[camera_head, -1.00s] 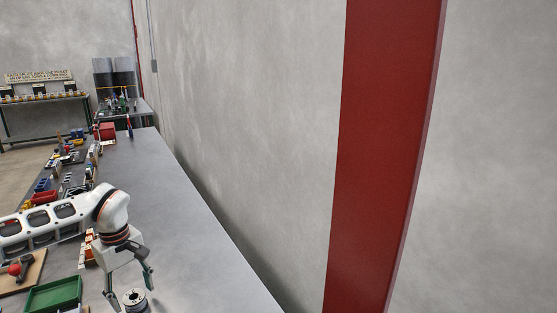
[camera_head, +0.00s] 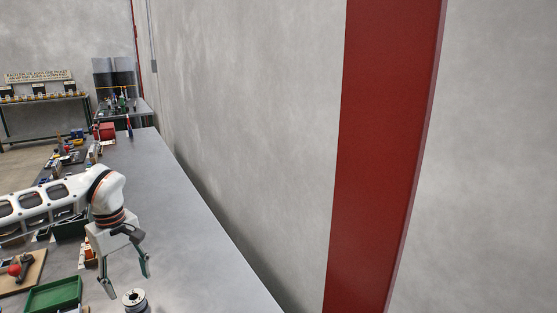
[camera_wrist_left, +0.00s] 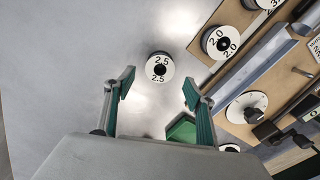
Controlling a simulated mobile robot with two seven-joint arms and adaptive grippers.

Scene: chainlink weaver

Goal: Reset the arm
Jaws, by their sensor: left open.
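My left gripper (camera_head: 126,283) hangs over the grey bench with its two green-padded fingers spread apart and empty. In the left wrist view its fingertips (camera_wrist_left: 158,82) also stand wide apart with nothing between them. A round white-faced spool marked 2.5 (camera_head: 135,297) rests on the bench near the fingertips in the head view. In the left wrist view the spool (camera_wrist_left: 159,67) lies just beyond the fingertips, apart from both. My right gripper is not in view.
A green tray (camera_head: 54,295) and a wooden board with a red knob (camera_head: 20,272) lie left of the gripper. A disc marked 2.0 (camera_wrist_left: 221,42) sits on a wooden board. The bench is bare toward the wall; a red column (camera_head: 385,150) stands at right.

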